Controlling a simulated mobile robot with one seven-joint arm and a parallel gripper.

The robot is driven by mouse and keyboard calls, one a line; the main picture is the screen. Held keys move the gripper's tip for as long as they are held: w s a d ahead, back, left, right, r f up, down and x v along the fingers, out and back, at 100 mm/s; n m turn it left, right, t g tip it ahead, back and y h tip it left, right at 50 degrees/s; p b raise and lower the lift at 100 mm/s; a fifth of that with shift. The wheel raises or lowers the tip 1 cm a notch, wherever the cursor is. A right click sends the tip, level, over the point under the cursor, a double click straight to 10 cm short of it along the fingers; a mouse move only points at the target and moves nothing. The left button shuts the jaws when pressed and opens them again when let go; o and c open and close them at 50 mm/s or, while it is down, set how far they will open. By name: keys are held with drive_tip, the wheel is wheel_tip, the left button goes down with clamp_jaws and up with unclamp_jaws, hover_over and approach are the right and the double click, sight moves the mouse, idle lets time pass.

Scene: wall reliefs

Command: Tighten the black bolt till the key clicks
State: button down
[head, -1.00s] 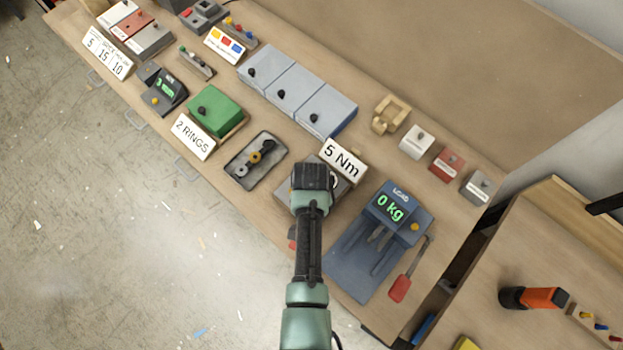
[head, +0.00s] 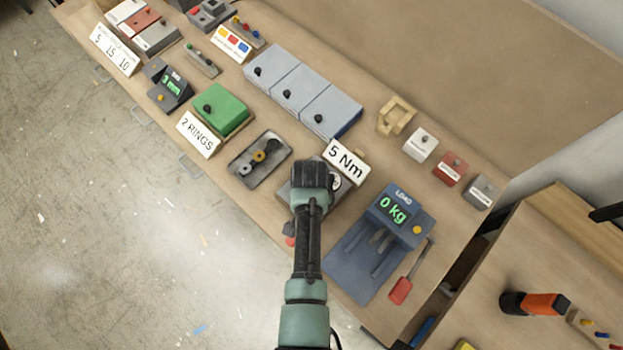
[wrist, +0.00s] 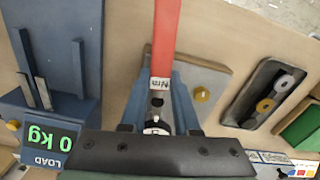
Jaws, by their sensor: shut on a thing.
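The torque key shows in the wrist view as a red bar (wrist: 166,40) with an "Nm" label, running up from between my gripper's blue fingers. My gripper (wrist: 157,108) is shut on the key. In the head view my gripper (head: 312,172) is over the grey plate (head: 286,191) beside the "5 Nm" sign (head: 346,162). The key's red end (head: 290,241) shows at the plate's near side. I cannot clearly make out the black bolt; the key and gripper cover that area.
A blue load unit (head: 365,245) reading "0 kg" stands close to the right of my gripper. A dark tray with rings (head: 246,176) lies to the left. Blue-grey boxes (head: 303,90) stand behind. A red-handled tool (head: 401,290) lies beside the load unit.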

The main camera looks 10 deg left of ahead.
drive_tip(key=shift+w+a+m, duration=0.2)
drive_tip(key=shift+a+m, duration=0.05)
drive_tip(key=shift+m, duration=0.05)
idle(0.7)
drive_tip(key=shift+d+r, duration=0.1)
drive_tip(key=shift+s+d+n+p, duration=0.3)
drive_tip(key=shift+d+n+p, duration=0.2)
drive_tip(key=shift+n, duration=0.3)
drive_tip(key=shift+r+p, duration=2.25)
drive_tip(key=shift+r, duration=0.25)
drive_tip(key=shift+f, duration=0.1)
